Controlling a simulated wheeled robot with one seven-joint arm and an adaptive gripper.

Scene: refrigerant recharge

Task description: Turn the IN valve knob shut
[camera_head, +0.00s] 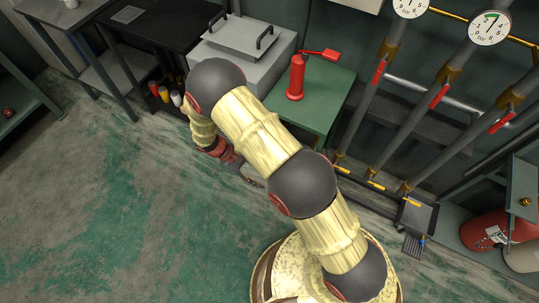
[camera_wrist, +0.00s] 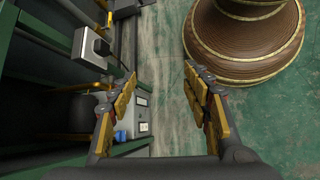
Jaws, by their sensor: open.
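I cannot make out a knob marked IN in either view. Several pipes at the right of the head view carry red handles (camera_head: 439,96), with round gauges (camera_head: 489,28) above; no IN label is readable. My gripper (camera_wrist: 158,88) is open and empty in the wrist view, its two yellow-and-black fingers apart with floor between them. In the head view my gripper (camera_head: 243,170) is low, left of the green table and partly hidden by my arm. It is well away from the red handles and touches nothing that I can see.
A green table (camera_head: 333,93) bears a red pump-like can (camera_head: 297,78). A grey lidded box (camera_head: 236,50) stands behind my arm. Red cylinder (camera_head: 488,232) is at right. In the wrist view, a grey box (camera_wrist: 90,48) juts in at left. Floor (camera_head: 110,200) at left is clear.

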